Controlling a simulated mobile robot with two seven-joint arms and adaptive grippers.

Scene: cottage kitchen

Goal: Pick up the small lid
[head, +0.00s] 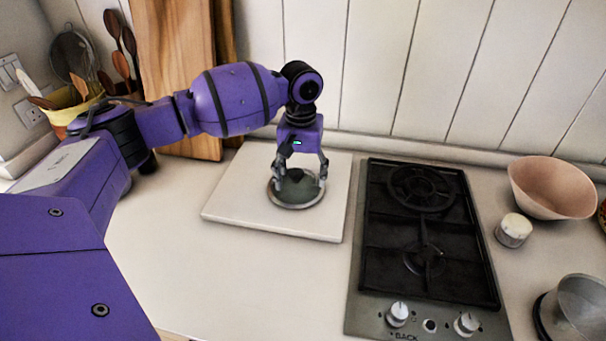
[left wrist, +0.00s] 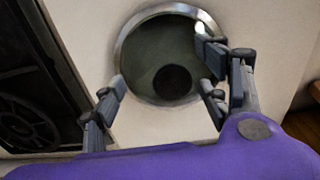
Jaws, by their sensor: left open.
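The small lid (head: 296,193) is round, with a metal rim, a dark greenish glass middle and a dark round knob. It lies on a pale square board (head: 240,207) left of the stove. My left gripper (head: 299,179) points down right over the lid, its fingers open on either side of the knob. In the left wrist view the lid (left wrist: 146,60) shows with its dark knob, and the open fingers of the gripper (left wrist: 165,92) reach over its near part. I cannot tell whether the fingertips touch the lid. My right gripper is not in view.
A black gas stove (head: 425,240) stands just right of the board. Further right are a pink bowl (head: 552,188), a small white-topped jar (head: 513,230) and a metal pan (head: 578,307). Wooden boards (head: 172,60) lean at the back. The counter in front of the pale board is clear.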

